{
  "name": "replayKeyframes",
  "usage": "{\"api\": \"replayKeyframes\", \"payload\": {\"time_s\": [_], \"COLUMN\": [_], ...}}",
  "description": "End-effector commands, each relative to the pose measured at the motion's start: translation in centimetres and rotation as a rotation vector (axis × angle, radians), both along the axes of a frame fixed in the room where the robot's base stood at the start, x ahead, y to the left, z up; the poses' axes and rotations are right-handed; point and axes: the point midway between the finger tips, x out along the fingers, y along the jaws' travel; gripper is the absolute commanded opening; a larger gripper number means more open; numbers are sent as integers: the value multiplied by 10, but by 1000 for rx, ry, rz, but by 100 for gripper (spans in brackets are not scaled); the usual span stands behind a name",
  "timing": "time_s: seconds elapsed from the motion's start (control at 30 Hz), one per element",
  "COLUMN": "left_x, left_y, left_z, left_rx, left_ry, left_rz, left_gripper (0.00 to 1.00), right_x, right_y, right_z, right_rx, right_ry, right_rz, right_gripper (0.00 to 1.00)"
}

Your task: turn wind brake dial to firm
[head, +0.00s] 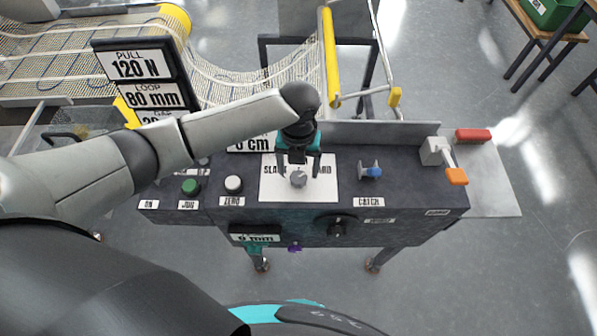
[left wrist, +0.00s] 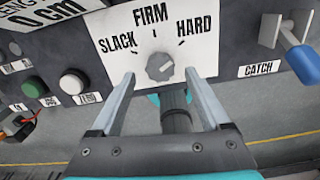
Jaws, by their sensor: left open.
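The wind brake dial (head: 298,178) is a small grey knob on a white plate (head: 270,190) on the dark console. In the left wrist view the dial (left wrist: 160,67) sits below the printed words SLACK, FIRM and HARD, with FIRM at the top middle. I cannot tell for sure which word its pointer faces. My left gripper (head: 298,165) is open above the plate. In the left wrist view its two fingers (left wrist: 159,76) stand on either side of the dial, with gaps showing between them and the knob. My right gripper is not in view.
A green button (head: 190,186) and a white ZERO button (head: 233,184) are left of the plate. A blue CATCH lever (head: 371,171) and an orange-tipped handle (head: 456,176) are to the right. A black knob (head: 337,228) is on the console's front. Mesh (head: 230,75) runs behind.

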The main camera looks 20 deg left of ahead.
Motion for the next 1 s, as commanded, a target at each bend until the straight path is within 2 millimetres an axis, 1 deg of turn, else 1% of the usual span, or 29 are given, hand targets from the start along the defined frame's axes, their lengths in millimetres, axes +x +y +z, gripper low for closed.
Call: {"api": "replayKeyframes", "payload": {"time_s": [0.03,0.2,0.33,0.57,1.0], "left_x": [0,0,0,0,0], "left_y": [0,0,0,0,0], "left_z": [-8,-22,-26,-25,-25], "left_rx": [2,0,0,0,0], "left_ry": [2,1,0,-1,-1], "left_rz": [2,0,0,0,1], "left_gripper": [80,80,80,79,29], "right_x": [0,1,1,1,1], "right_y": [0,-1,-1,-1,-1], "right_z": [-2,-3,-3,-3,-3], "right_rx": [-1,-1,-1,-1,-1], "right_ry": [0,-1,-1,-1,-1], "right_rz": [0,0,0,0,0], "right_gripper": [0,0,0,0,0]}}
